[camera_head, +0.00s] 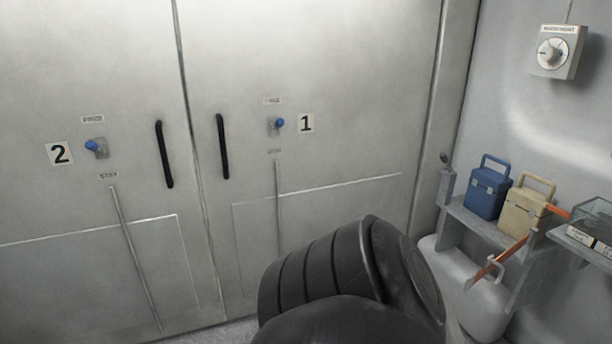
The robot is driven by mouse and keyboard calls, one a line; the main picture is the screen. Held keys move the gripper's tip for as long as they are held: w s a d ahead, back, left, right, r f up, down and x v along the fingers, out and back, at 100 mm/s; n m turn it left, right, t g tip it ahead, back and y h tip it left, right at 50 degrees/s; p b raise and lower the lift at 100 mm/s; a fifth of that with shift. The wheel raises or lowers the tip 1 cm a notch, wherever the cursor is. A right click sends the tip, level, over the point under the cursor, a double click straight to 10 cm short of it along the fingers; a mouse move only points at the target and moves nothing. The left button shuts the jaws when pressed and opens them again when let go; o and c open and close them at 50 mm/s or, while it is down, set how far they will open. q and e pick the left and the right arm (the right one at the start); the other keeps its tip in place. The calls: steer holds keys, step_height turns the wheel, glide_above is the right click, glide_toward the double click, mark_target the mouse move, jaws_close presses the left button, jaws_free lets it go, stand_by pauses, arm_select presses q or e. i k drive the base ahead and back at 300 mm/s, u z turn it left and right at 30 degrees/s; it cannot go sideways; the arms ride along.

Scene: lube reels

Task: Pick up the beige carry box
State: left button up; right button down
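The beige carry box (524,214) stands upright on a grey shelf (478,222) at the right of the head view. Its beige handle (536,182) arches above its lid. A blue carry box (487,193) stands just to its left. The orange end of a tool or bar shows in front of the beige box's right side. Neither of my grippers is in view. A dark, rounded part of my own body fills the bottom centre of the picture, left of the shelf and apart from the beige box.
An orange-handled tool (497,262) hangs at the shelf's front. A second shelf (582,246) with a clear-lidded case (593,225) is at the right edge. Large grey doors with black handles (222,147) fill the left. A dial box (556,52) is on the right wall.

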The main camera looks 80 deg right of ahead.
mark_target(524, 209)
steer(key=z, duration=2.9)
steer(key=i, duration=1.35)
steer(key=u, duration=0.4)
steer(key=i, duration=1.2)
steer(key=z, duration=0.7)
